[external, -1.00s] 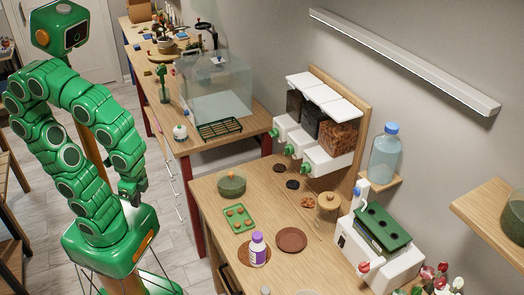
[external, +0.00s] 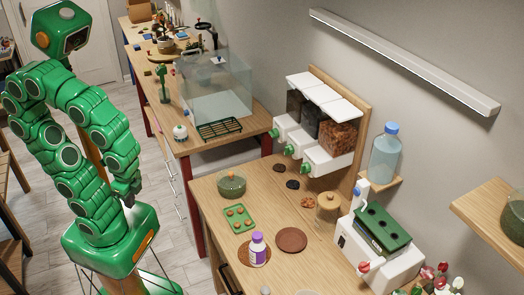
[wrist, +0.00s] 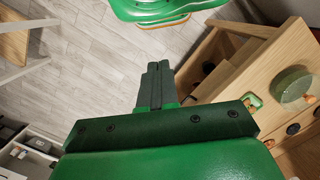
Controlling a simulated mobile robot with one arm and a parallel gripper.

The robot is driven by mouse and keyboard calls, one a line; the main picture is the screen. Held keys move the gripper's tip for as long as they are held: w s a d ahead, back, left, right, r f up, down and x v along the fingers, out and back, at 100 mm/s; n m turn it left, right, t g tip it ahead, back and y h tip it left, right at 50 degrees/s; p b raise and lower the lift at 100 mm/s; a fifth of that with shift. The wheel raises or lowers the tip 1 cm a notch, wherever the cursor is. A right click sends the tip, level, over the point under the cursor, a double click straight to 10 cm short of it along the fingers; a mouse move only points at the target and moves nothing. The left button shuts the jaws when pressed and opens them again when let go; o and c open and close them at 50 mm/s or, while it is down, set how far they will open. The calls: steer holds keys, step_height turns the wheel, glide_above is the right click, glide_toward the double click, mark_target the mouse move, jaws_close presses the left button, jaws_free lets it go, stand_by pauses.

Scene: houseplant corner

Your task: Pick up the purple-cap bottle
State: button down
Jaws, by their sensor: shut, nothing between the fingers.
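The purple-cap bottle (external: 258,250) is white with a purple label and a purple cap. It stands upright near the front edge of the wooden counter, on a round brown mat (external: 245,254). My gripper (wrist: 154,75) is shut and empty in the wrist view, with its dark fingers together above the floor. In the external view my gripper (external: 128,199) hangs beside my body, left of the counter and well apart from the bottle. The bottle does not show in the wrist view.
A white machine (external: 376,245) stands at the right. Floor is clear between me and the counter.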

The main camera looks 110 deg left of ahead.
steer(key=shift+c, duration=1.1)
jaws_free()
steer(key=shift+r, duration=0.1)
